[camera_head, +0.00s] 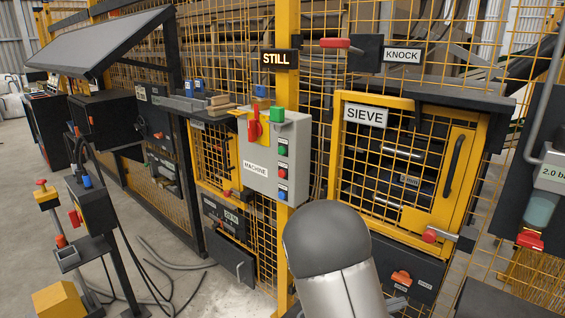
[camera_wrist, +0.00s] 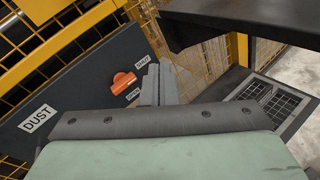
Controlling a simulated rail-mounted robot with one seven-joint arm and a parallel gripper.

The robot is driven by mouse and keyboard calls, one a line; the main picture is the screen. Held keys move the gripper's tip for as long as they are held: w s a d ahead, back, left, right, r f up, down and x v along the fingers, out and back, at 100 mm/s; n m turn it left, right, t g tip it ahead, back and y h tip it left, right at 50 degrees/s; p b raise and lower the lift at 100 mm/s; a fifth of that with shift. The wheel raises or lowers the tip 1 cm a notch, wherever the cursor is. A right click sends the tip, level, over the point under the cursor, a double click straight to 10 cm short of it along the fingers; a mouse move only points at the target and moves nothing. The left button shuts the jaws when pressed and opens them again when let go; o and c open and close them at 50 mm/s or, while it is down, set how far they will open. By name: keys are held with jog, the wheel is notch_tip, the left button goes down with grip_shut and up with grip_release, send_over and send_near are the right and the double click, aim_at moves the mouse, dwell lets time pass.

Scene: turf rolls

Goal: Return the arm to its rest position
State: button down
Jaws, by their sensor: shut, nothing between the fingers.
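My gripper (camera_wrist: 160,70) shows in the wrist view as two grey fingers side by side, shut with nothing between them. In that view it is just right of an orange knob (camera_wrist: 123,82) on a dark panel (camera_wrist: 70,95) marked DUST. I cannot tell whether the fingertips touch anything. My arm shows in the head view as a grey rounded link at bottom centre, in front of the yellow fence.
A grey MACHINE box (camera_head: 262,185) with a red switch is at centre. A dark ledge (camera_wrist: 235,15) overhangs at upper right in the wrist view. Open floor (camera_head: 165,225) lies left, with loose cables.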

jog(key=s+a+r+m+g+y+p, duration=0.1)
jog(key=s+r+m+g+y+p, duration=0.15)
jog(key=s+r+m+g, duration=0.35)
jog(key=s+a+r+m+g+y+p, duration=0.15)
jog(key=s+m+y, duration=0.25)
jog(key=s, duration=0.4)
jog(key=s+a+r+m+t+y+p, duration=0.1)
jog(key=s+a+r+m+y+p, duration=0.1)
jog(key=a, duration=0.4)
jog(key=s+a+r+m+t+y+p, duration=0.1)
jog(key=s+a+r+m+y+p, duration=0.1)
jog(key=s+a+r+m+y, duration=0.3)
jog(key=shift+s+a+r+m+y, duration=0.15)
jog(key=shift+a+r+m+y, duration=0.15)
jog(key=shift+a+r+y, duration=0.65)
jog(key=shift+t, duration=0.25)
